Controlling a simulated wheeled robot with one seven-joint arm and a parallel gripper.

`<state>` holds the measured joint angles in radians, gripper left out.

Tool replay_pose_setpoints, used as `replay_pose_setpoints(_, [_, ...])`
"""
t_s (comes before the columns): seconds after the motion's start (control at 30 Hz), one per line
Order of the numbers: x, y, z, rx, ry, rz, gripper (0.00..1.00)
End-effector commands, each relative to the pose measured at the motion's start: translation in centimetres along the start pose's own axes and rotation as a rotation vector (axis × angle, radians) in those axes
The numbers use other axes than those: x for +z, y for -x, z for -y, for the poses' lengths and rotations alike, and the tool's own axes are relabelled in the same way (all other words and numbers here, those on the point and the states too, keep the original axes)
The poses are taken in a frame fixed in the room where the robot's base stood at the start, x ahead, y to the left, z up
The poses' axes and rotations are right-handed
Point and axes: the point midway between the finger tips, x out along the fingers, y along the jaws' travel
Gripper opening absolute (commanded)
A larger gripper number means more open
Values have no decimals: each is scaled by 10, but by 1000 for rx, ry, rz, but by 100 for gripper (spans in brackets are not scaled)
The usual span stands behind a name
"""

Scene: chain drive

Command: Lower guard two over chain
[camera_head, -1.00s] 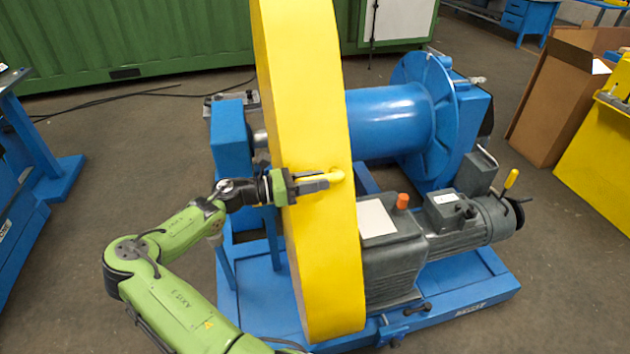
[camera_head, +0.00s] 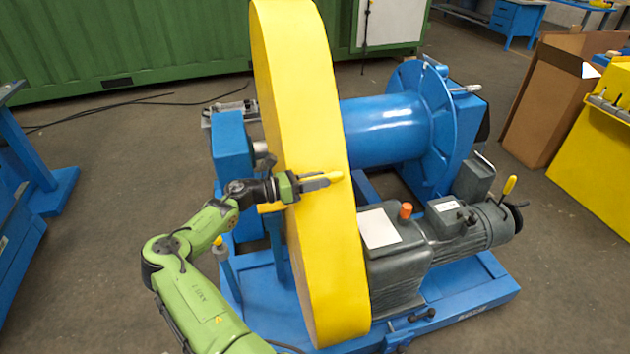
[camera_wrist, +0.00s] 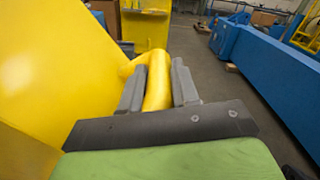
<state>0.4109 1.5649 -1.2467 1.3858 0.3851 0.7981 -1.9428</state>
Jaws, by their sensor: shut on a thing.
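The guard (camera_head: 312,240) is a large yellow curved cover standing tall in the middle of the head view. It hides whatever lies behind it, and I see no chain. My gripper (camera_head: 325,181) is shut on the guard's yellow handle, which shows between the fingers in the wrist view (camera_wrist: 158,82). The guard's yellow wall also fills the left of the wrist view (camera_wrist: 60,60). The blue winch drum (camera_head: 390,125) and the grey gearbox with motor (camera_head: 395,270) are just right of the guard on the blue base frame (camera_head: 480,300).
A blue bearing post (camera_head: 232,150) stands close left of the guard. A cardboard box (camera_head: 550,105) and a yellow bench (camera_head: 600,150) are at the right. A blue workbench (camera_head: 30,170) is at the left. Black cables (camera_head: 120,102) lie on the floor. Floor at front left is open.

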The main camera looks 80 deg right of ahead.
Motion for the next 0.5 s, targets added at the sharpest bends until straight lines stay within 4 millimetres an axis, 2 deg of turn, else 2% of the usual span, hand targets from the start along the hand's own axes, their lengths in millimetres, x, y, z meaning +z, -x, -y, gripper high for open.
replay_pose_setpoints(0.03, [-1,1,0,2,0,-1,0])
replay_pose_setpoints(0.07, [-1,1,0,2,0,-1,33])
replay_pose_setpoints(0.2, [-1,0,0,1,0,-1,54])
replay_pose_setpoints(0.5, [-1,2,0,1,0,-1,55])
